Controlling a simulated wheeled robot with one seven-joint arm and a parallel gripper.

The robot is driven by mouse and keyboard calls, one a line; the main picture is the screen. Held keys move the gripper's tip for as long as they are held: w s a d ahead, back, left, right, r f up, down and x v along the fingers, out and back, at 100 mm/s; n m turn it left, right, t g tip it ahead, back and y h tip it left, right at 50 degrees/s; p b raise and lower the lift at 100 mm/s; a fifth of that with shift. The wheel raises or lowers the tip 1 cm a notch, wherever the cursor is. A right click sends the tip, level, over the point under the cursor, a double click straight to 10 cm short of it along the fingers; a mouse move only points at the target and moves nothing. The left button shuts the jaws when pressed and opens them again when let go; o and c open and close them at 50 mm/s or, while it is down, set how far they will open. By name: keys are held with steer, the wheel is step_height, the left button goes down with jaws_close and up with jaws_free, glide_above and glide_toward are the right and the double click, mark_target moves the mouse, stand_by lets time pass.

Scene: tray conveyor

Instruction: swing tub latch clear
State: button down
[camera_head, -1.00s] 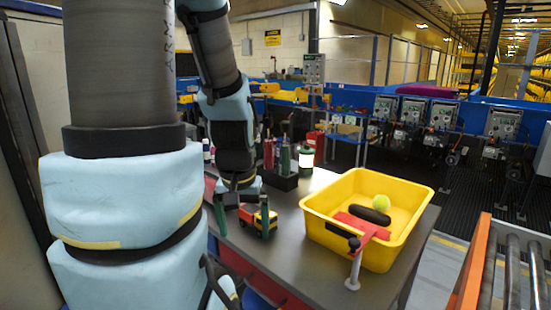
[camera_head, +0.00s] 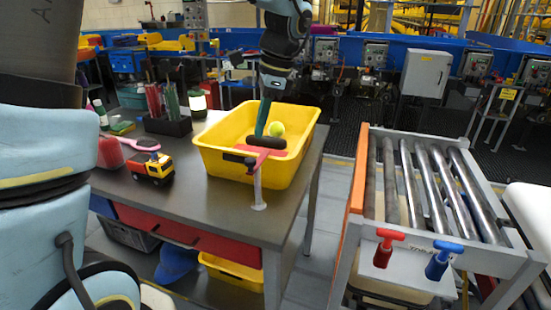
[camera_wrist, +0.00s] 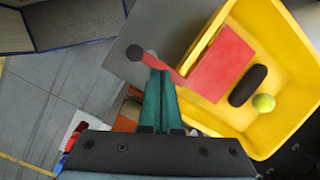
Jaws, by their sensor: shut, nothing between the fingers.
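The yellow tub (camera_head: 215,165) stands on the grey table; the wrist view also shows its wall (camera_wrist: 290,20). A red latch (camera_head: 268,152) on a pale post (camera_head: 258,190) reaches over the tub's near rim. Its wide red plate (camera_wrist: 222,65) lies over the tub, and its black knob (camera_wrist: 135,52) sticks out at the other end. My gripper (camera_head: 261,132) is shut and empty, pointing down over the tub in the head view. In the wrist view its green fingertips (camera_wrist: 158,74) appear close to the latch's narrow red arm; contact is unclear.
A green-yellow ball (camera_head: 276,129) and a black rounded bar (camera_head: 267,142) lie in the tub. A toy truck (camera_head: 152,167), pink brush (camera_head: 141,144) and dark tool holder (camera_head: 168,126) stand left on the table. A roller conveyor (camera_head: 425,190) is at the right.

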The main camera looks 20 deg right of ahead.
mark_target(259, 156)
steer(key=s+d+r+m, duration=0.1)
steer(key=s+d+m, duration=0.1)
steer(key=d, duration=0.3)
steer(key=s+d+r+m+t+b, duration=0.1)
steer(key=s+d+m, duration=0.1)
steer(key=d+m, duration=0.1)
steer(key=shift+s+d+m+y, duration=0.3)
steer(key=shift+d+m, duration=0.1)
steer(key=shift+d, duration=0.5)
steer(key=shift+f, duration=0.1)
steer(key=w+a+f+p, duration=0.3)
steer(key=w+a+f, duration=0.2)
steer(key=f, duration=0.4)
steer(key=shift+a, duration=0.4)
